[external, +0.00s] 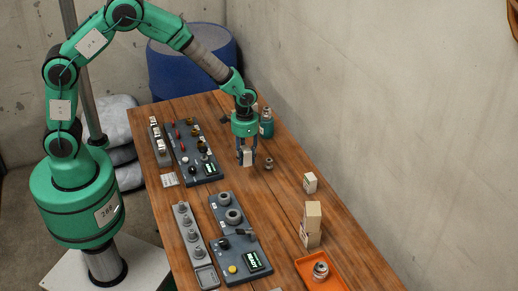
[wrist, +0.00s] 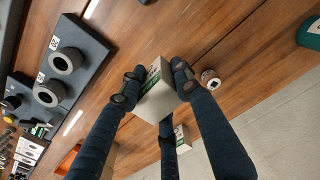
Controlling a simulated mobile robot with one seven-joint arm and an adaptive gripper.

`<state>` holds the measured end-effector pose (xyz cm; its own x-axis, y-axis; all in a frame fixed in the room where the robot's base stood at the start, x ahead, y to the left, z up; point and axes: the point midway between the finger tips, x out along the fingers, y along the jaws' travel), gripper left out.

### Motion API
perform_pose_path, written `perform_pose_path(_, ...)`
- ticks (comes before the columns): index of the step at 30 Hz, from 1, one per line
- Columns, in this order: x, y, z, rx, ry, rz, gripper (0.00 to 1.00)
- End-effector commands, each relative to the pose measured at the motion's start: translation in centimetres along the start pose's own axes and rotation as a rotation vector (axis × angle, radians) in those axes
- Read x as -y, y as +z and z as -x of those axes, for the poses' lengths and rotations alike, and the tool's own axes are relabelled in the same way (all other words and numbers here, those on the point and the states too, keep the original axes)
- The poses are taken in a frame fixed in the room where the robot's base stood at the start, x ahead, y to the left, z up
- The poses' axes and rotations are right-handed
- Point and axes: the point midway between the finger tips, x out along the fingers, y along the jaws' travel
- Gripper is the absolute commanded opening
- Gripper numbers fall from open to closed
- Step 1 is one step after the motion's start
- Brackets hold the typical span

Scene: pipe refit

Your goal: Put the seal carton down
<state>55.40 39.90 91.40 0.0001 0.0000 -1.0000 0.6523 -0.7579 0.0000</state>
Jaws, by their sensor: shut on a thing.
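My gripper (external: 246,153) points down over the middle of the wooden table, its fingers closed around a small pale carton (external: 248,159). In the wrist view the carton (wrist: 156,102) sits between the dark fingers of my gripper (wrist: 152,88) and shows a green-and-white label on one side. The carton is at or just above the table top; I cannot tell whether its base touches. Another small pale carton (external: 310,182) stands apart, farther along the table to the right.
A metal fitting (external: 268,163) stands close right of my gripper, with a teal bottle (external: 266,126) behind. Grey panels (external: 238,236) line the table's left side. Stacked beige boxes (external: 312,219) and an orange tray (external: 306,266) are at the near right. Bare wood (external: 265,193) lies between.

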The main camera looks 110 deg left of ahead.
Motion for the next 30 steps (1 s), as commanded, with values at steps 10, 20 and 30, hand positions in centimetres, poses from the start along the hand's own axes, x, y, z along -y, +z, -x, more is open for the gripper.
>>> perform_pose_path(10, 0.0, 0.0, 0.0, 0.0, 0.0, 0.0, 0.06)
perform_pose_path(20, -0.2, -0.1, 0.0, 0.0, 0.0, -0.004, 0.06)
perform_pose_path(30, -2.5, -1.7, -0.1, 0.0, -0.002, -0.057, 0.06)
